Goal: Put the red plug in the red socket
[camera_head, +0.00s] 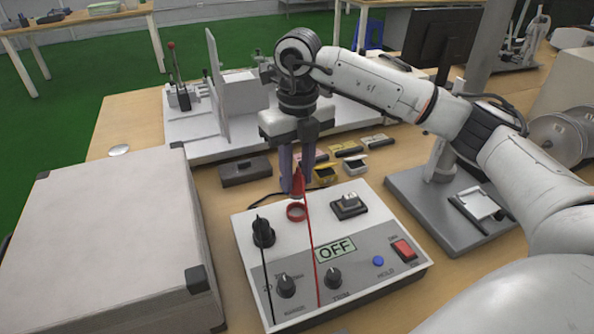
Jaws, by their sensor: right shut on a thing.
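The red plug (298,183) is held between the fingers of my right gripper (298,172), which points down over the back of the test box (385,273). A thin red cable hangs from the plug and runs down across the box front. The red socket (295,212) is a red ring on the box top. The plug is just above and behind the ring in the picture; I cannot tell the exact gap. A black plug (262,232) stands upright on the box, left of the red socket, with a black cable. My left gripper is not in view.
A large grey case (115,235) stands close on the left. The box also has a metal switch (349,205), knobs, a red rocker switch (403,249) and an "OFF" display. Small yellow and black items lie behind. A grey stand (440,200) is on the right.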

